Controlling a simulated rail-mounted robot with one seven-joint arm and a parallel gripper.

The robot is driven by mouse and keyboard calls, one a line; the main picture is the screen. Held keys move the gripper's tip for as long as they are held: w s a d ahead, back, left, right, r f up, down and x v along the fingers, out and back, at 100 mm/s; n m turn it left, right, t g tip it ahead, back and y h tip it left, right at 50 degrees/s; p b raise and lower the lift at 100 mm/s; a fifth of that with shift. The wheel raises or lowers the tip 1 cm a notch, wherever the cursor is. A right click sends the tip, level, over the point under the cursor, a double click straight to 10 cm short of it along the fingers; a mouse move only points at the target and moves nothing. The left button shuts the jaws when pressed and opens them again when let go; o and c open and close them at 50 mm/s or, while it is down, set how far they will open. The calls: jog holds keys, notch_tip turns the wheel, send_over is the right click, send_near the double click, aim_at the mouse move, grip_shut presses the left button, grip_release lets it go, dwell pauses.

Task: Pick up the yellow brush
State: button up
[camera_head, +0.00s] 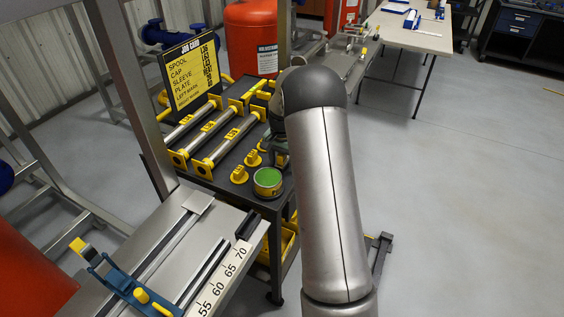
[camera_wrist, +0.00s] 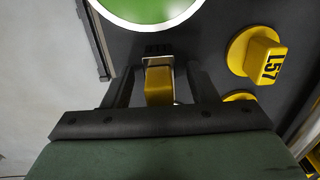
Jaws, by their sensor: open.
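The yellow brush (camera_wrist: 159,86) lies on the dark cart top, seen in the wrist view. It has a yellow handle, a pale metal band and black bristles pointing toward the top of the picture. My gripper (camera_wrist: 161,78) is open, with one finger on each side of the brush. I cannot tell whether either finger touches it. The handle's near end is hidden by the gripper body. In the head view the brush is not visible, and my arm hides most of the gripper.
A green-topped round tin (camera_head: 267,179) stands by the cart's front edge, just beyond the bristles in the wrist view. Yellow caps (camera_head: 239,174) stand beside it; one (camera_wrist: 265,56) reads L57. Metal spools (camera_head: 229,140) and a job card sign (camera_head: 190,73) are farther back.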

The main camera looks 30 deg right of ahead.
jog(key=shift+f, duration=0.2)
jog(key=c, duration=1.1)
jog(key=shift+r, duration=0.5)
notch_tip(320, 180, up, 2)
jog(key=shift+r, duration=0.2)
jog(key=s+a+r+b, duration=0.1)
jog(key=s+a+r, duration=0.1)
jog(key=s+r, duration=0.1)
jog(key=s+a+r, duration=0.1)
jog(key=s+r, duration=0.2)
jog(key=s, duration=0.2)
jog(key=s+a+r+b, duration=0.1)
jog(key=s+a+r, duration=0.1)
jog(key=s+r, duration=0.1)
jog(key=shift+s+a+r+b, duration=0.15)
jog(key=shift+s+b, duration=0.05)
jog(key=shift+s, duration=0.25)
jog(key=shift+s+a+r+b, duration=0.15)
jog(key=shift+s, duration=0.3)
